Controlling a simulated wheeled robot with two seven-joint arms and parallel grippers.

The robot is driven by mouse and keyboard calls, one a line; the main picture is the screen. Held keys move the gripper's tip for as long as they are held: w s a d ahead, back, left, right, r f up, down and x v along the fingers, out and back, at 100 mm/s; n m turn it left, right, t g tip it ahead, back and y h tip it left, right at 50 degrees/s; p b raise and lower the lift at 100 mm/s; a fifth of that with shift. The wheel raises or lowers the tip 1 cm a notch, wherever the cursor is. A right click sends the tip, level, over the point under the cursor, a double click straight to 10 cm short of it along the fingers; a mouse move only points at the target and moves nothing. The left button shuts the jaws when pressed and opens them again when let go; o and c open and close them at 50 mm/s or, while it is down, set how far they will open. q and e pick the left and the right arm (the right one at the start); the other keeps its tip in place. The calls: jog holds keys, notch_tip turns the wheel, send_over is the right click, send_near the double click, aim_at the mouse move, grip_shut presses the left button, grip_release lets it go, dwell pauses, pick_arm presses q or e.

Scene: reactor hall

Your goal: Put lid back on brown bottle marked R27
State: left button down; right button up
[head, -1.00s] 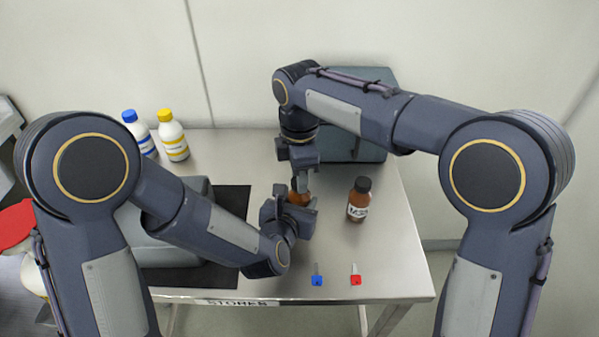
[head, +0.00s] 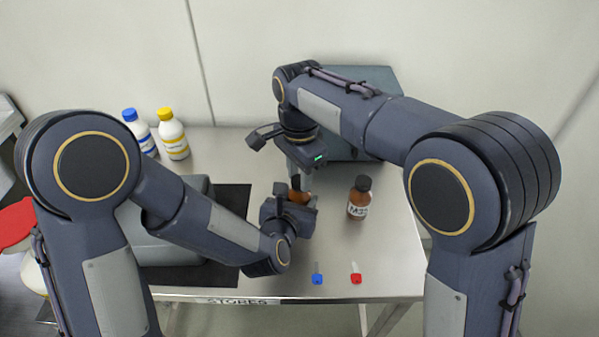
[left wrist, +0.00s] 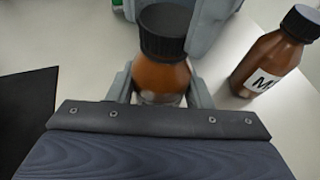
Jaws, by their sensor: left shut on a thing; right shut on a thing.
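A brown bottle (left wrist: 160,78) stands upright in my left gripper (left wrist: 161,92), whose fingers are shut on both sides of its body. It also shows, mostly covered, in the head view (head: 299,197), with my left gripper (head: 298,208) in front. A black ribbed lid (left wrist: 165,32) sits on top of the bottle. My right gripper (head: 296,182) comes from above and is shut on the lid; its fingers are partly hidden in the head view. No label shows on the held bottle, so I cannot read its marking.
A second brown bottle (head: 359,197), black-capped with a white label starting with M, stands to the right. Blue (head: 317,274) and red (head: 355,274) tagged items lie in front. Blue-capped (head: 139,132) and yellow-capped (head: 173,135) white bottles stand back left; a grey case (head: 372,150) is behind.

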jog(key=m, duration=1.1)
jog(key=shift+m, duration=0.3)
jog(key=m, duration=0.5)
jog(key=shift+m, duration=0.4)
jog(key=m, duration=0.3)
jog(key=shift+f, duration=0.2)
jog(key=o, duration=1)
notch_tip(320, 180, up, 12)
jog(key=shift+w, duration=0.1)
